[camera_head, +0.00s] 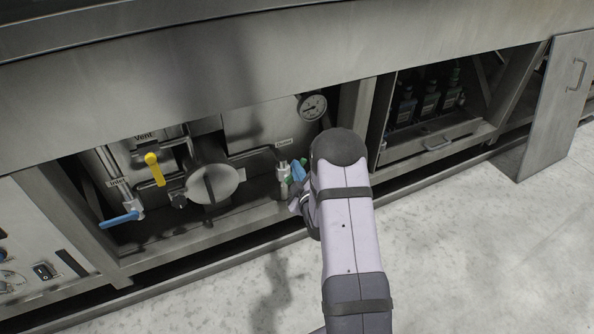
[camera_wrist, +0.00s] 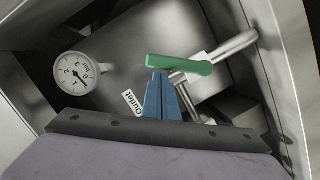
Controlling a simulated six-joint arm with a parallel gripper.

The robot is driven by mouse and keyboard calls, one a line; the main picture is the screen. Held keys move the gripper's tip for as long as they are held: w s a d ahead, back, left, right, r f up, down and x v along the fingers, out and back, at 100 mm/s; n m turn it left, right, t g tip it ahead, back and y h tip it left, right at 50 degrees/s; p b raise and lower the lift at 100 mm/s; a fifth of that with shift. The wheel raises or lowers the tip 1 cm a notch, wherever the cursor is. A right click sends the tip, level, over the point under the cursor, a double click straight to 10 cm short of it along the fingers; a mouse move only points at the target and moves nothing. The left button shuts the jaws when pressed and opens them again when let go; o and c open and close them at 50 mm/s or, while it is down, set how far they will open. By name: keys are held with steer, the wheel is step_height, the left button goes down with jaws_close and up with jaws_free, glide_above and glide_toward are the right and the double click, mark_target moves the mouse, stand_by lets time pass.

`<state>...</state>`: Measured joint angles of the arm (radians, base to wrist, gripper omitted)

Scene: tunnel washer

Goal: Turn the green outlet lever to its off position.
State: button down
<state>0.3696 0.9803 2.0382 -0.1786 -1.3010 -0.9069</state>
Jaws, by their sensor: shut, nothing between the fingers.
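The green outlet lever (camera_wrist: 182,65) lies across the upper middle of the wrist view, at an angle to the silver outlet pipe (camera_wrist: 236,45). In the head view only a small green part of the lever (camera_head: 303,162) shows beside my gripper; my arm hides the rest. My gripper (camera_wrist: 160,75) has blue fingers, shut with nothing between them. Its tips overlap the left part of the lever in the wrist view; I cannot tell whether they touch it. The "Outlet" label (camera_wrist: 132,101) is left of the fingers. In the head view my gripper (camera_head: 297,178) is at the bay's right end.
A pressure gauge (camera_head: 312,107) is above the outlet. The yellow vent lever (camera_head: 155,169), blue inlet lever (camera_head: 119,219) and a round steel cover (camera_head: 214,183) are to the left. Steel frame posts bound the bay. An open door (camera_head: 556,105) and bottles (camera_head: 428,100) are right.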

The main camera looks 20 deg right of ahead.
mark_target(304, 165)
steer(key=shift+d+m, duration=0.4)
stand_by(0.5)
steer(key=d+m, duration=0.1)
steer(key=f+m+p, duration=0.1)
steer(key=d+m+y, duration=0.1)
steer(key=shift+d+f+g, duration=0.25)
steer(key=shift+d+g, duration=0.1)
steer(key=shift+g, duration=0.05)
steer(key=d+f+m, duration=0.1)
steer(key=d+f+m+y, duration=0.1)
steer(key=m, duration=0.1)
steer(key=shift+f+m, duration=0.3)
steer(key=shift+f, duration=0.2)
stand_by(0.5)
